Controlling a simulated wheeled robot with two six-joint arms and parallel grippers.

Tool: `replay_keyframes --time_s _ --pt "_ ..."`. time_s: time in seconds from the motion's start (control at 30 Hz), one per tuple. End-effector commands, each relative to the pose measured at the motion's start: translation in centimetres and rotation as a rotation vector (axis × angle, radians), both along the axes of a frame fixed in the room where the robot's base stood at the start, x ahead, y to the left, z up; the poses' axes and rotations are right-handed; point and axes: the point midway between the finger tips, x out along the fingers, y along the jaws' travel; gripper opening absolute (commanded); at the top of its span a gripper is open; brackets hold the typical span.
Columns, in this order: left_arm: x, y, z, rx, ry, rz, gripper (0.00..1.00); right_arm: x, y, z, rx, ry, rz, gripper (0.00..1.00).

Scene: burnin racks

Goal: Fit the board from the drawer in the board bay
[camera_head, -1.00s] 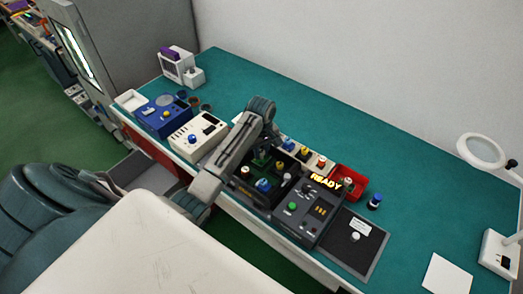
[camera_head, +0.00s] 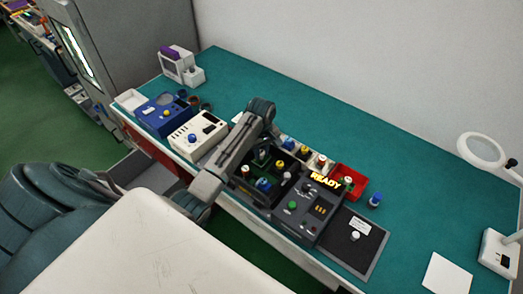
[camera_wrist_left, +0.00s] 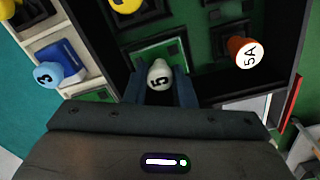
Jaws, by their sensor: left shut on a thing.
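My left gripper (camera_wrist_left: 160,88) is shut on a pale knob marked 5 (camera_wrist_left: 159,74), with a dark finger on each side of it in the left wrist view. The knob's board is green and largely hidden by the gripper; whether it is seated I cannot tell. Green boards (camera_wrist_left: 205,45) lie around it inside a dark-walled bay (camera_wrist_left: 108,62). An orange knob marked 5A (camera_wrist_left: 242,51) stands to the right. In the head view my left gripper (camera_head: 262,156) is down in the dark bay unit, partly hidden by its own arm. My right gripper is not in view.
A red bin (camera_head: 349,177) and dark mat (camera_head: 352,246) lie to the right. A white rack holds a blue knob marked 3 (camera_wrist_left: 47,75). The green bench top (camera_head: 400,165) is clear behind.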

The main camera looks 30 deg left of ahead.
Motion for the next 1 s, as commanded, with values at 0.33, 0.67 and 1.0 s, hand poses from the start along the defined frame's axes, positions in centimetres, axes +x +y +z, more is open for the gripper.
replay_keyframes --time_s 0.33,0.67,1.0 --pt "0.00 -0.01 0.00 0.000 0.000 0.000 0.01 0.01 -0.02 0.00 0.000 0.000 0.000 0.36" --pt "-0.02 -0.01 -0.27 0.000 0.000 0.000 0.01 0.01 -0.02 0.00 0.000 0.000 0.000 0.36" --pt "0.00 -0.01 -0.25 0.000 0.000 0.000 0.47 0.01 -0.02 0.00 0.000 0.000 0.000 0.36"
